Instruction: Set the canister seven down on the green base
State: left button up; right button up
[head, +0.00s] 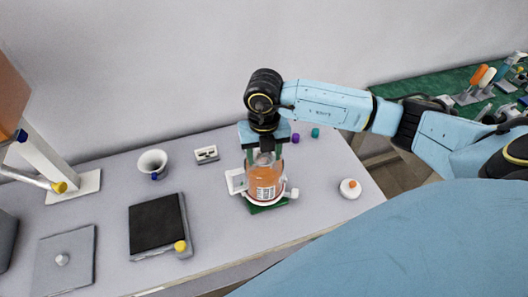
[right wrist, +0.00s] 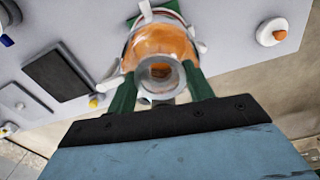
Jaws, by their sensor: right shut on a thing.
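The canister (head: 264,182), clear orange with a white label, stands upright between the white side brackets of the green base (head: 268,207). The base shows as a green edge below it; whether the canister's bottom touches it is hidden. My right gripper (head: 265,158) points down from above, its green fingers shut on the canister's upper part. In the right wrist view the canister's round grey neck (right wrist: 160,74) sits between the two fingers (right wrist: 160,92), and a corner of the green base (right wrist: 172,8) shows behind. I cannot read a seven on the label. My left gripper is out of view.
A white dish with an orange knob (head: 350,188) stands right of the base. Purple (head: 295,138) and teal (head: 315,132) caps lie behind. The table between is clear.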

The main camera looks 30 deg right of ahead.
jog(key=shift+f+b, duration=0.45)
jog(key=shift+f, duration=0.15)
jog(key=o, duration=1.5)
jog(key=shift+c, duration=0.2)
notch_tip(320, 180, up, 13)
jog(key=shift+r, duration=0.2)
jog(key=shift+s, duration=0.1)
